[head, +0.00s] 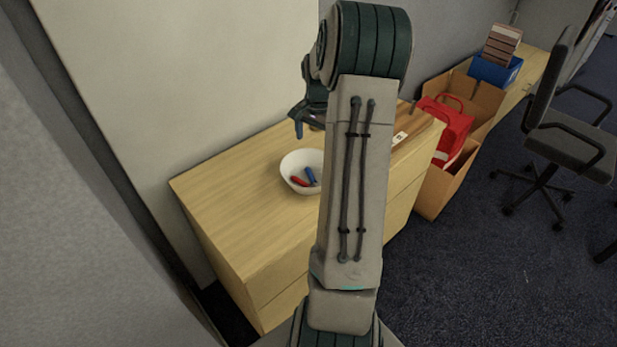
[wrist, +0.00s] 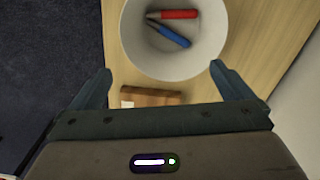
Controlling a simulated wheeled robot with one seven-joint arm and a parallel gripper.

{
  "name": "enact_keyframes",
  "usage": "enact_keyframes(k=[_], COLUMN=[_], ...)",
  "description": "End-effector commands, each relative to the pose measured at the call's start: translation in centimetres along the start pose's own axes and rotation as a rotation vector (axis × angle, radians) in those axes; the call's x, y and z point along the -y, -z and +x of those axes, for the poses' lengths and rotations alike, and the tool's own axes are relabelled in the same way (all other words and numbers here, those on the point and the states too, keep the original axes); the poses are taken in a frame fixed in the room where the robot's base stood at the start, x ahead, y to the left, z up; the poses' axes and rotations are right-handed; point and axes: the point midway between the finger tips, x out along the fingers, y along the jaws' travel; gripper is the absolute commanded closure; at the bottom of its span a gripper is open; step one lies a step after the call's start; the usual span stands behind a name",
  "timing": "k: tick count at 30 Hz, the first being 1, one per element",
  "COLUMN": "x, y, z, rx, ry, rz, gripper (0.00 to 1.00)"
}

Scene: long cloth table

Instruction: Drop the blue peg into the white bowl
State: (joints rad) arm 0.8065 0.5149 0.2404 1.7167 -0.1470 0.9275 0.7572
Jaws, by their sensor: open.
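The white bowl (head: 289,163) stands on the wooden cabinet top. The blue peg (head: 311,176) lies inside it beside a red peg (head: 299,181). In the wrist view the white bowl (wrist: 134,50) is at the top, with the blue peg (wrist: 174,37) and the red peg (wrist: 178,14) resting on its inside. My gripper (wrist: 160,78) is open, with its fingers wide apart and nothing between them. In the head view my gripper (head: 303,126) is above and behind the bowl, partly hidden by my arm.
A brown wooden block (wrist: 150,97) lies on the cabinet top (head: 225,190) near the bowl. An open cardboard box (head: 436,190) with a red bag (head: 452,125) stands to the right. The left part of the cabinet top is clear. An office chair (head: 565,140) is at far right.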

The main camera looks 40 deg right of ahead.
Motion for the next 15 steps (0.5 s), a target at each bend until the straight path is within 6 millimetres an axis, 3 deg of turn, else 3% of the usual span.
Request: enact_keyframes(k=[6,15], x=[0.0,0.0], y=[0.1,0.0], z=[-4.2,-6.0], rx=[-0.003,0.001], ry=[0.002,-0.001], rz=[0.001,-0.001], gripper=[0.00,0.00])
